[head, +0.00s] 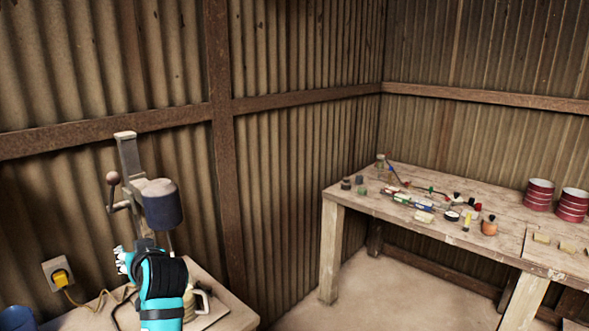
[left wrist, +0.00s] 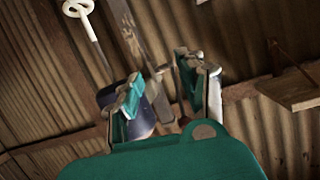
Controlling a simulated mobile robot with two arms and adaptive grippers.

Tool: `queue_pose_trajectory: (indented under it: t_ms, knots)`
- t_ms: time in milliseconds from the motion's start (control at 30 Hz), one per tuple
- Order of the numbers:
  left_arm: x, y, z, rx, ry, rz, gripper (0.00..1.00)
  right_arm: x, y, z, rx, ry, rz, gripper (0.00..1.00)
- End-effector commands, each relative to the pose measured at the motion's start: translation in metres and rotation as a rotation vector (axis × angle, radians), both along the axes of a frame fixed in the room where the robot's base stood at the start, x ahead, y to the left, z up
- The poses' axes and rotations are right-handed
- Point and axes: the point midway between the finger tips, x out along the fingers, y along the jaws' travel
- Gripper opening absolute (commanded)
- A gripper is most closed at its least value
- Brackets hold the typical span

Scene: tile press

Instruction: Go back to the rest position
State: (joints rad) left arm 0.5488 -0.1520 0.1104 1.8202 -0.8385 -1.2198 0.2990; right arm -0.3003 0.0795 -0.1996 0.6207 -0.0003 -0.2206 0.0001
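My left gripper (head: 124,260) is in front of the press in the head view, at the lower left. In the left wrist view its two fingers (left wrist: 165,88) stand apart with nothing between them. The press (head: 130,160) has a grey upright, a side lever with a round brown knob (head: 113,178) and a dark blue cylinder (head: 161,205). My arm hides part of its lower end. The blue cylinder (left wrist: 142,124) also shows behind the fingers in the left wrist view. My right gripper is in neither view.
The press stands on a small table (head: 228,316) against the corrugated wall. A yellow plug (head: 60,277) sits in a wall socket. A wooden workbench (head: 390,209) at the right bears small bottles, tools and red-banded tins (head: 539,194). Open floor (head: 385,285) lies between the tables.

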Motion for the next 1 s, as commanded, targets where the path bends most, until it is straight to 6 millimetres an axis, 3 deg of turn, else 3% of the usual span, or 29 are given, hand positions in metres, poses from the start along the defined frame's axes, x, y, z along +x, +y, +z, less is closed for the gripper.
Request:
queue_pose_trajectory:
  t_ms: [33, 200, 300, 400, 600, 1000]
  knots:
    - [-0.021, -0.004, -0.04, -0.013, 0.071, -0.037, 0.4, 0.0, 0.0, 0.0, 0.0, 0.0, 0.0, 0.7]
    - [-0.094, -0.032, -0.143, -0.076, 0.294, -0.198, 0.4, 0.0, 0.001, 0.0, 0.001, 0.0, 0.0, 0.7]
    - [-0.148, -0.055, -0.192, -0.121, 0.432, -0.31, 0.4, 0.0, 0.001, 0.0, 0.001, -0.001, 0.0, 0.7]
    - [-0.196, -0.077, -0.224, -0.165, 0.545, -0.411, 0.4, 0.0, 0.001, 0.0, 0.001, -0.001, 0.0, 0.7]
    - [-0.265, -0.109, -0.255, -0.233, 0.694, -0.553, 0.4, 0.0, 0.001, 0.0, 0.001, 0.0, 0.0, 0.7]
    - [-0.368, -0.153, -0.273, -0.346, 0.893, -0.759, 0.4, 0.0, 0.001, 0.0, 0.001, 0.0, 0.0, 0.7]
